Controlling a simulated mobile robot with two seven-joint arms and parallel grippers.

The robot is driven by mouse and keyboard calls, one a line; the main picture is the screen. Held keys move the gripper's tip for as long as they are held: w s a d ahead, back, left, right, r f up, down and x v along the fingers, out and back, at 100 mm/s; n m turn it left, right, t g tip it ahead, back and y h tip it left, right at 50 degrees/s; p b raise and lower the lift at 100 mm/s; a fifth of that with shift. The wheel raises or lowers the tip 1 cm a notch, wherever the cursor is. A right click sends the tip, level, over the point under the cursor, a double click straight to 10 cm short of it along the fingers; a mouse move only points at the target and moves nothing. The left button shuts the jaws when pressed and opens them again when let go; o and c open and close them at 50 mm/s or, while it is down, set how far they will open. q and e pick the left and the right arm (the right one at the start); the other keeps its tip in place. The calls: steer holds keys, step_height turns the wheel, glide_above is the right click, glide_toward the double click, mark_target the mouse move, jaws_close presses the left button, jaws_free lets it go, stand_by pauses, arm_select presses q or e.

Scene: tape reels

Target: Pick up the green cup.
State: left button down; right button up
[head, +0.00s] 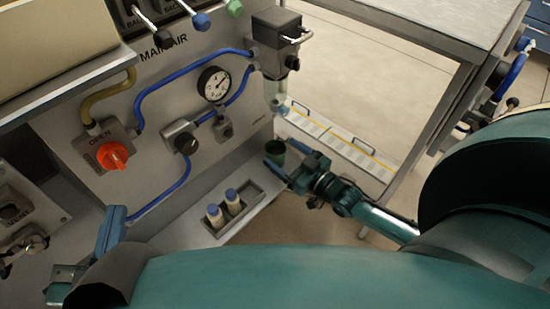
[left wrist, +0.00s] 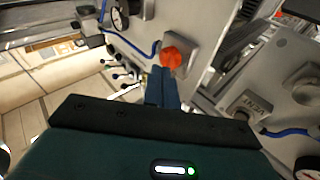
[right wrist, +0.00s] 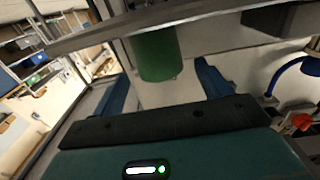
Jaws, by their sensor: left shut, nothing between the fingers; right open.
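The green cup (head: 276,147) is at the right end of the grey ledge in the head view, below the filter bowl. In the right wrist view the green cup (right wrist: 155,58) appears between the two blue fingers, with gaps on both sides. My right gripper (head: 285,158) is open at the cup, not closed on it. Its fingers (right wrist: 163,80) show apart in the right wrist view. My left gripper (head: 112,225) is shut and empty at the lower left, far from the cup. Its fingers (left wrist: 161,84) are together in the left wrist view.
Two blue-capped bottles (head: 224,208) stand in a recess of the ledge (head: 196,240). The panel above carries a red knob (head: 112,155), a gauge (head: 214,84), blue hoses and a filter unit (head: 277,45). A metal table (head: 430,25) stands at the right.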

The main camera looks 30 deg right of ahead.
mark_target(268, 144)
steer(key=b+x, duration=0.1)
steer(key=x, duration=0.2)
steer(key=b+x, duration=0.1)
steer(key=x, duration=0.1)
steer(key=shift+w+a+f+b, duration=0.2)
steer(key=shift+w+f+b, duration=0.05)
steer(key=shift+f+b, duration=0.05)
steer(key=c, duration=1)
steer(key=shift+r, duration=0.15)
steer(key=shift+c, duration=0.2)
